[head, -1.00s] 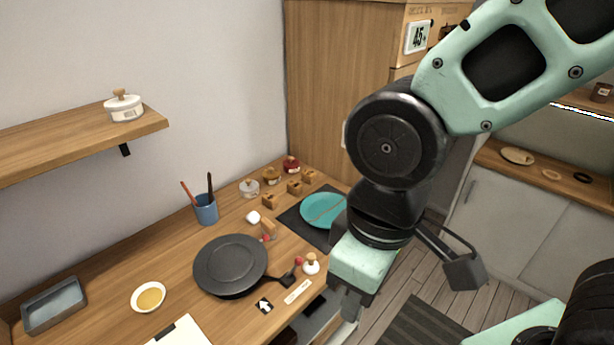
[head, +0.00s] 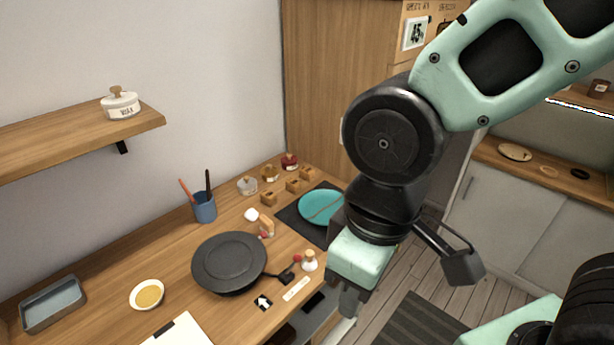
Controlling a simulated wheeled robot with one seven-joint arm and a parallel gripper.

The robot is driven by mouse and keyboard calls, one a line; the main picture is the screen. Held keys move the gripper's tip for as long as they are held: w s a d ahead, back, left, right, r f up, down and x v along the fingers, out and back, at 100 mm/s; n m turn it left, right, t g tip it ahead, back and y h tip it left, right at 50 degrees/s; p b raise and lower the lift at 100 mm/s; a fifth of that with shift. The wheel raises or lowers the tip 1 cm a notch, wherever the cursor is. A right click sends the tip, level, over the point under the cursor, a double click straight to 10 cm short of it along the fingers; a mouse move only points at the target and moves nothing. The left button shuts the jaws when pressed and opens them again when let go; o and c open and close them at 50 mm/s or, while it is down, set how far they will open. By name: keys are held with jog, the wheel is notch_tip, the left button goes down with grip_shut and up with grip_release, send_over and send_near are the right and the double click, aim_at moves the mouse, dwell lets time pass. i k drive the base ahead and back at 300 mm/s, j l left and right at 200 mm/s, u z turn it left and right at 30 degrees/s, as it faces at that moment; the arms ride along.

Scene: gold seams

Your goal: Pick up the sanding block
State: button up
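A small light-wood block (head: 267,226), which looks like the sanding block, stands on the wooden worktop between the black round plate and the teal plate. It is small in the picture, and a reddish bit shows at its foot. My gripper (head: 349,303) hangs fingers down at the right front edge of the worktop, to the right of and apart from the block. Its fingertips are small and dark, so their gap is unclear. I see nothing held in it.
A black round plate (head: 228,262), a teal plate (head: 320,207) on a dark mat, a blue cup with brushes (head: 204,208) and a white-knobbed bottle (head: 309,261) surround the block. Several small wooden blocks and jars stand behind. A grey tray (head: 53,303) lies far left.

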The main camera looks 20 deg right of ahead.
aim_at(306, 174)
jog(key=i+l+u, duration=0.35)
jog(key=l, duration=0.2)
jog(key=i+l+u, duration=0.3)
jog(key=l, duration=0.35)
jog(key=i+l+u, duration=0.2)
jog(key=l, duration=0.15)
jog(key=i+l+u, duration=0.15)
jog(key=l, duration=0.25)
jog(key=k+j, duration=0.05)
